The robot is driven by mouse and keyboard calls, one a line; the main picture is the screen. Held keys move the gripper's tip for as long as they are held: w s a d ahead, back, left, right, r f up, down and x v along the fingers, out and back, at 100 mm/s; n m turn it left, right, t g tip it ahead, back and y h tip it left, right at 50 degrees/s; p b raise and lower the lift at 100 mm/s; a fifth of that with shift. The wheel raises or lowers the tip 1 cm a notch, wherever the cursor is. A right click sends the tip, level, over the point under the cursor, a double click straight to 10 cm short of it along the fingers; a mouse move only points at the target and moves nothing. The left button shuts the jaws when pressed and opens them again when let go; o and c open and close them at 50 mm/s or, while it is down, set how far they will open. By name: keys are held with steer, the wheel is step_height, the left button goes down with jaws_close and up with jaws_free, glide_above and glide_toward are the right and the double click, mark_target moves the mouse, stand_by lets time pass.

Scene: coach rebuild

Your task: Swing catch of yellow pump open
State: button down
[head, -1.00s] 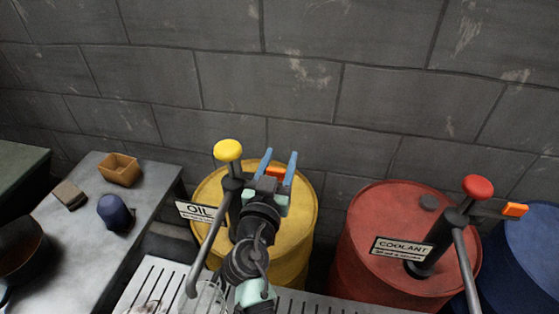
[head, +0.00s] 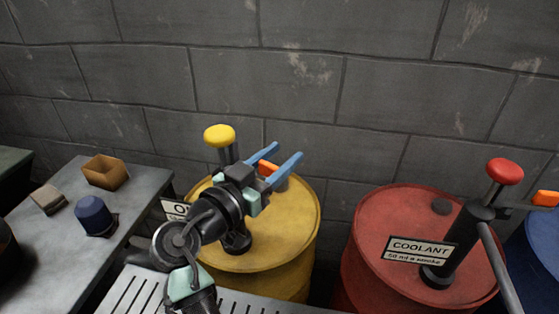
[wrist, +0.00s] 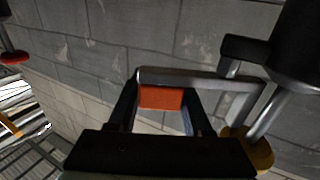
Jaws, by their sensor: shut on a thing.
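The yellow pump has a yellow knob (head: 219,136) on a dark post and stands on the yellow drum (head: 290,225). Its orange catch (head: 268,167) shows between my gripper's blue fingers, to the right of the post. My gripper (head: 280,161) is shut on the catch, its fingers pointing up and right. In the wrist view the orange catch (wrist: 160,97) sits between the two fingers, with a grey bar across behind it. The yellow knob (wrist: 252,152) shows at lower right there. My arm hides much of the pump body and part of its OIL sign.
A red drum (head: 385,215) with a red-knobbed coolant pump (head: 505,171) stands to the right, its orange catch (head: 545,198) pointing right. A blue drum is at the right edge. A bench (head: 62,235) at left holds a box and a blue item. The block wall is behind.

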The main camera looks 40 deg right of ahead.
mark_target(267, 169)
steer(key=shift+c, duration=1.6)
jaws_free()
steer(key=shift+v, duration=3.75)
